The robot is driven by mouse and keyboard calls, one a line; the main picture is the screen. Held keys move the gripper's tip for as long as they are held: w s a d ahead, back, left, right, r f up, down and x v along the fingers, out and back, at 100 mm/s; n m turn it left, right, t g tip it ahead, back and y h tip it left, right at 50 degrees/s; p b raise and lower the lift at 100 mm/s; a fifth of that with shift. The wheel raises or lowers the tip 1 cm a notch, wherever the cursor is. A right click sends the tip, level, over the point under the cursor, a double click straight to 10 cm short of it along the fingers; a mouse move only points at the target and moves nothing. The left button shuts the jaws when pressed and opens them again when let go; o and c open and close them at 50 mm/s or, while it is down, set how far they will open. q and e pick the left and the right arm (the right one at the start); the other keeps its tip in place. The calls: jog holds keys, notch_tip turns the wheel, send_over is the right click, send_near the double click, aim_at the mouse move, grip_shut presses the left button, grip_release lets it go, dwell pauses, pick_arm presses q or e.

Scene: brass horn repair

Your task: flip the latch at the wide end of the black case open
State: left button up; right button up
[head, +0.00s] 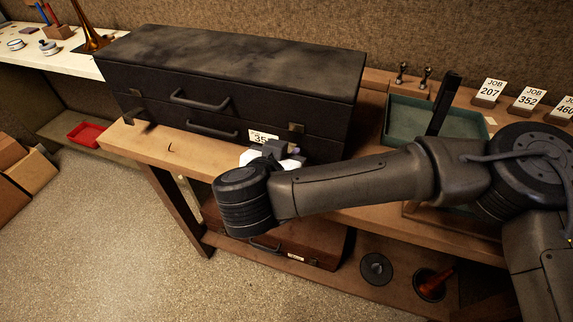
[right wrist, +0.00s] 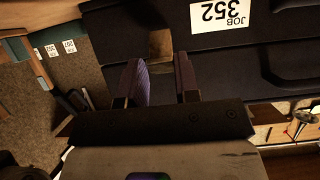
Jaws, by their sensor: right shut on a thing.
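The black case (head: 230,75) lies closed on the wooden bench, its front with two handles facing me. One brassy latch (head: 295,127) is near the right end of its front, and another latch (head: 135,92) is near the left end. My right gripper (head: 288,150) is at the case front, just below the right-hand latch. My left gripper is out of view.
A white JOB 352 tag (head: 263,137) is on the case front beside the gripper. A green tray (head: 402,112) stands right of the case, with job cards (head: 488,90) behind. A brown case (head: 290,243) lies on the lower shelf. The bench front strip at left is mostly clear.

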jog(key=f+t+b, duration=0.1)
jog(key=t+b, duration=0.1)
jog(key=b, duration=0.1)
jog(key=f+t+h+b, duration=0.1)
jog(key=f+t+b, duration=0.1)
jog(key=b, duration=0.2)
jog(key=f+t+h+b, duration=0.1)
jog(key=b, duration=0.3)
jog(key=shift+s+a+f+t, duration=0.15)
jog(key=shift+s+f+t, duration=0.05)
jog(key=shift+s+t, duration=0.2)
jog(key=shift+f+t+h+b, duration=0.25)
jog(key=shift+t+b, duration=0.45)
jog(key=shift+b, duration=0.4)
jog(key=o, duration=0.7)
jog(key=shift+w, duration=0.1)
jog(key=shift+c, duration=0.2)
jog(key=shift+o, duration=1.3)
